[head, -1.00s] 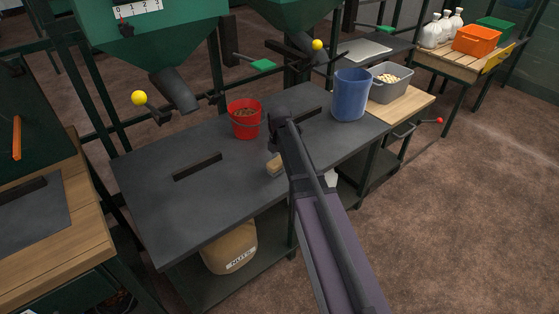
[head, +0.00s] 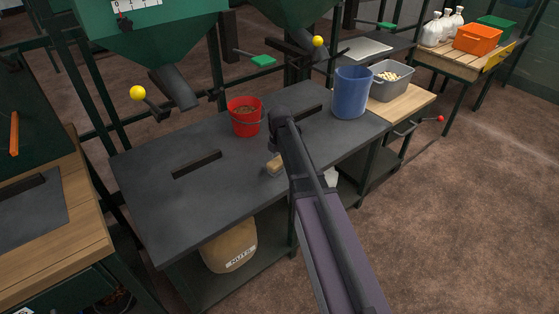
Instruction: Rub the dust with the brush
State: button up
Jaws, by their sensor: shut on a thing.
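In the head view, a small tan block-like piece (head: 275,164), likely the brush, shows on the dark bench top (head: 225,200) close to its front edge. My arm covers its right side. My gripper is behind my own arm link, so its fingers cannot be seen. I cannot tell whether the bristles touch the surface. No dust stands out clearly on the dark top at this size.
A blue bucket (head: 351,93) and a grey tub (head: 391,81) stand to the right. A dark bar (head: 197,165) lies on the left. A nuts sack (head: 230,247) sits below. The bench's front left is clear.

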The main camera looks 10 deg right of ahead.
jog(key=shift+w+d+r, duration=0.1)
jog(key=shift+w+d, duration=0.25)
jog(key=shift+d, duration=0.45)
jog(key=shift+w+d+r, duration=0.1)
jog(key=shift+w+d, duration=0.25)
jog(key=shift+d, duration=0.4)
jog(key=shift+f, duration=0.1)
jog(key=shift+w+d+f, duration=0.1)
jog(key=shift+w+d, duration=0.25)
jog(key=shift+d, duration=0.45)
jog(key=shift+w+d, duration=0.35)
jog(key=shift+d, duration=0.45)
jog(key=shift+d, duration=0.1)
jog(key=shift+w+d, duration=0.4)
jog(key=shift+d, duration=0.4)
jog(key=shift+w+d, duration=0.35)
jog(key=shift+d, duration=0.4)
jog(key=shift+w+a, duration=0.2)
jog(key=shift+w, duration=0.2)
jog(key=shift+w+a, duration=0.2)
jog(key=shift+w, duration=0.15)
